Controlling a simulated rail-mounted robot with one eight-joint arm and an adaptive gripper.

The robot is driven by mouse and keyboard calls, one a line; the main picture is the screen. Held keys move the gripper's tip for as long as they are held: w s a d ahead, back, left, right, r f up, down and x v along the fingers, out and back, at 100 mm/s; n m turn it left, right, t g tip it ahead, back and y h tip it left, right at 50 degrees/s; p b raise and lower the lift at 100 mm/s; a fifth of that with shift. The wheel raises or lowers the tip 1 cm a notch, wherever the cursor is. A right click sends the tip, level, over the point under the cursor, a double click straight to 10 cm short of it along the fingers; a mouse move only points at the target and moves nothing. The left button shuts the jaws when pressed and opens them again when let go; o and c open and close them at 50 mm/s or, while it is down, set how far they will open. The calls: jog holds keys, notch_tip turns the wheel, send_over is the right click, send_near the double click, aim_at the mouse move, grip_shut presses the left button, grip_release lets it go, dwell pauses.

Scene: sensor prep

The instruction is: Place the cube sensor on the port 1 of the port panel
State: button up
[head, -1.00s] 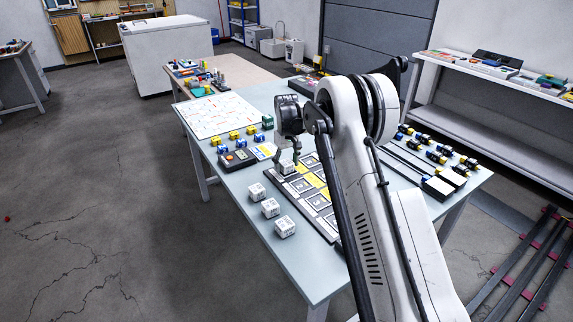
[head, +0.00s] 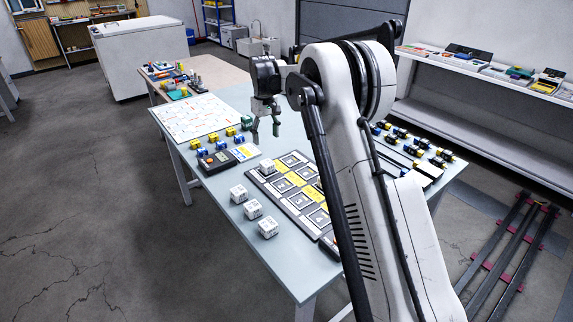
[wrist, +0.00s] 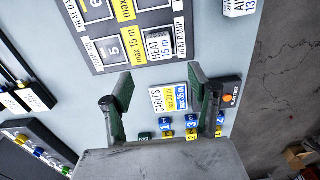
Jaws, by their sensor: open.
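My gripper (head: 265,133) is open and empty, raised above the table. Its two dark fingers stand wide apart in the wrist view (wrist: 160,88). The panel has numbered square ports and yellow labels. Three more white cubes stand in a row on the table left of the panel: a back one (head: 239,194), a middle one (head: 253,210) and a front one (head: 268,229).
A black box with an orange button (head: 217,161) and a yellow-and-white cables card (head: 245,152) lie beyond the panel. Small blue and yellow parts (head: 219,140) stand behind them. My arm hides the panel's right side. The table's front left (head: 295,265) is clear.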

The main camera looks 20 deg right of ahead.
jog(key=s+r+m+t, duration=0.1)
jog(key=s+r+t, duration=0.1)
jog(key=s+r, duration=0.8)
jog(key=s+r+m+t, duration=0.1)
jog(key=s+r, duration=0.6)
jog(key=s, duration=0.6)
jog(key=s+f+m+t, duration=0.1)
jog(key=s+f+t, duration=0.1)
jog(key=s, duration=1.1)
jog(key=s+f+m+t, duration=0.1)
jog(key=s+f, duration=0.3)
jog(key=s, duration=1)
jog(key=shift+f+t, duration=0.35)
jog(key=shift+t, duration=0.25)
